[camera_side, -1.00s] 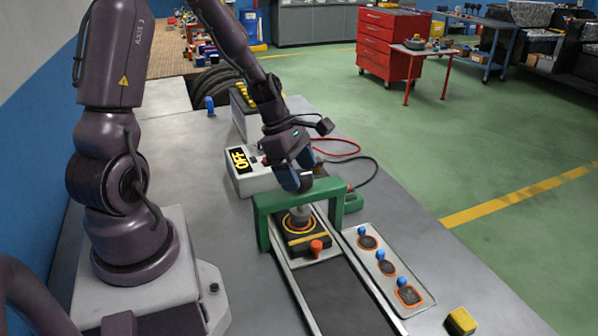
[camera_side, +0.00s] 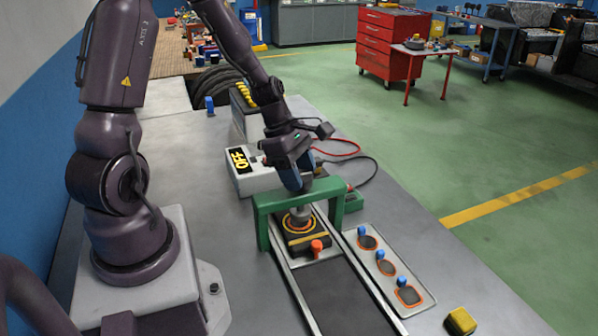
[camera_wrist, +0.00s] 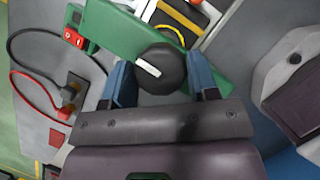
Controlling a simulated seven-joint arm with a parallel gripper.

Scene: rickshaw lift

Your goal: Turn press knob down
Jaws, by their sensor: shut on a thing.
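The press is a green arch (camera_side: 275,203) standing over the conveyor track. Its dark round knob (camera_wrist: 168,78) with a white mark sits on top of the arch in the wrist view. My gripper (camera_side: 300,183) points down at the top of the arch in the side view, where the fingers mostly hide the knob. In the wrist view my gripper (camera_wrist: 161,84) has its blue fingers on both sides of the knob, shut on it.
A white box reading "OFF" (camera_side: 243,178) stands behind the press, with red and black cables (camera_side: 365,172) beside it. A tray (camera_side: 420,297) with several blue-knobbed pieces lies to the right. A yellow block (camera_side: 460,321) sits near the table's right edge.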

